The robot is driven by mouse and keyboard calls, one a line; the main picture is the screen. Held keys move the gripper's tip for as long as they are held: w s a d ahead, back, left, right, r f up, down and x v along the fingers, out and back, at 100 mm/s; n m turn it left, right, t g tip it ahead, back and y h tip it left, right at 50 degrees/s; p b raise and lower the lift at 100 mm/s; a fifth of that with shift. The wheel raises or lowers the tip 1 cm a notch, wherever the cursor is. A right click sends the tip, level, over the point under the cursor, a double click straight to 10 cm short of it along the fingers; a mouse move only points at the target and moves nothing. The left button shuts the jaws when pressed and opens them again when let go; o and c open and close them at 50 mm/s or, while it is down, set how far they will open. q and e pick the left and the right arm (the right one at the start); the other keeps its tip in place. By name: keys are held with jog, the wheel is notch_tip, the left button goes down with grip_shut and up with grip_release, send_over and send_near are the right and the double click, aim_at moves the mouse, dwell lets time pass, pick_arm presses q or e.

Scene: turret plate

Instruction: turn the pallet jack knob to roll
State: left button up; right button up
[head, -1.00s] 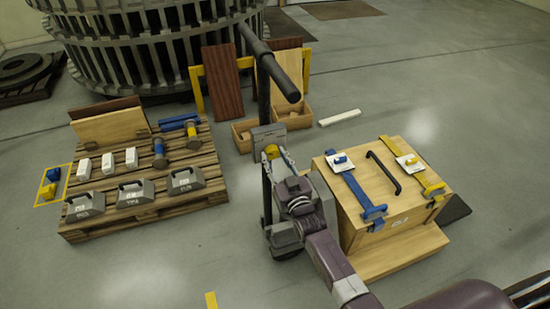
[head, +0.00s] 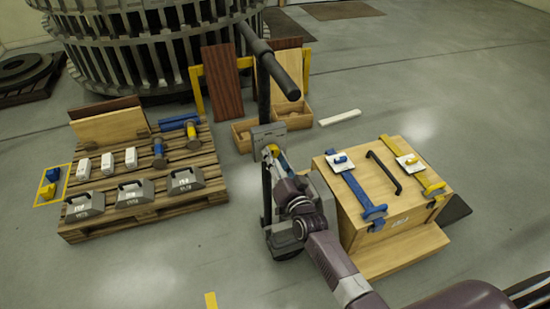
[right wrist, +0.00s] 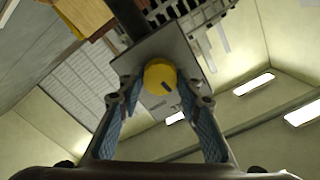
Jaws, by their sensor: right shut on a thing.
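The yellow knob (head: 272,149) is on the grey plate (head: 268,133) on the pallet jack's upright mast. In the right wrist view the round knob (right wrist: 159,76) has a short dark mark on its face, and the grey plate (right wrist: 181,48) is behind it. My right gripper (head: 275,154) is at the knob. In the right wrist view its blue-padded fingers (right wrist: 157,82) are shut on the knob's two sides. The plate's lettering is too small to read. The jack's black handle (head: 282,78) rises above. My left gripper is not in view.
A wooden crate (head: 375,222) with blue and yellow clamps stands right of the jack. A pallet (head: 150,216) with grey weights and tools is at left. Wooden bins (head: 243,140) are behind the jack. The front floor is mostly clear.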

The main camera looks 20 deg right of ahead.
jog(key=shift+m, duration=0.8)
jog(key=o, duration=1.2)
jog(key=shift+c, duration=0.2)
jog(key=s, duration=1.2)
jog(key=shift+d, duration=0.25)
jog(key=shift+f, duration=0.1)
